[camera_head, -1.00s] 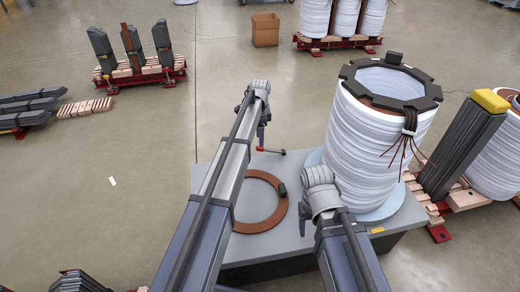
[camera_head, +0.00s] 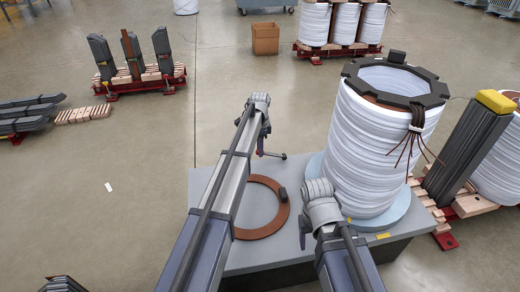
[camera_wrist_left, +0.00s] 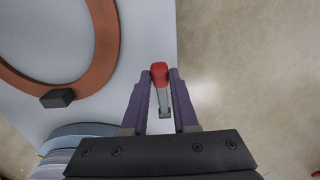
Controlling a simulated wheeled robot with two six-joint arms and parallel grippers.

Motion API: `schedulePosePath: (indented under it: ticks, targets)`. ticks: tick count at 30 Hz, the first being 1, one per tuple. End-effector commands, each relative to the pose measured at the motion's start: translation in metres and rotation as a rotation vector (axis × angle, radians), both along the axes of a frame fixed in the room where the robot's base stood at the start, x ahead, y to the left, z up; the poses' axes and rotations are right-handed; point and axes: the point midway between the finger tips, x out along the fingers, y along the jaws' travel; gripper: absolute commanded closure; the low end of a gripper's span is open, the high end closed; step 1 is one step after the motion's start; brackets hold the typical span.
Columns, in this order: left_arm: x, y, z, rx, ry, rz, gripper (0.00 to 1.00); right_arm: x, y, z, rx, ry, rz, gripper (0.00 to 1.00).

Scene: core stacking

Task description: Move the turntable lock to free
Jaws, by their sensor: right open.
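The turntable (camera_head: 396,216) is a pale blue disc at the right of a grey table, under a tall white-wrapped coil (camera_head: 375,150). The lock lever (camera_wrist_left: 159,74) has a red knob and a grey shank; it lies by the table's far edge, and its red knob also shows in the head view (camera_head: 262,153). My left gripper (camera_wrist_left: 160,72) is over it from above, its two fingers close on both sides of the knob with no clear gap. My right gripper (camera_head: 303,236) is open and empty, left of the coil, above the table; its fingertips are partly hidden.
A copper-brown ring (camera_head: 250,235) with a small dark block (camera_head: 282,194) lies flat on the grey table (camera_head: 204,182). A dark upright core stack with a yellow top (camera_head: 495,100) stands on a pallet to the right. Open floor lies left of the table.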

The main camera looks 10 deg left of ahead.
Motion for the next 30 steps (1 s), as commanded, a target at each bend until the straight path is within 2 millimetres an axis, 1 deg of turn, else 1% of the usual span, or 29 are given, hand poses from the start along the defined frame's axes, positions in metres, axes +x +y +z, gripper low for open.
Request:
schedulePosePath:
  ticks: [1, 6, 30]
  targets:
    - [0.0, 0.0, 0.0, 0.0, 0.0, 0.0, 0.81, 0.0, 0.0, 0.0, 0.0, 0.0, 0.0, 0.36]
    - [0.0, 0.0, 0.0, 0.0, 0.0, 0.0, 1.0, 0.0, 0.0, 0.0, 0.0, 0.0, 0.0, 0.36]
    - [-0.0001, 0.0001, -0.0001, 0.0, 0.0, 0.0, 1.0, 0.0, 0.0, -0.0001, 0.0, 0.0, 0.0, 0.36]
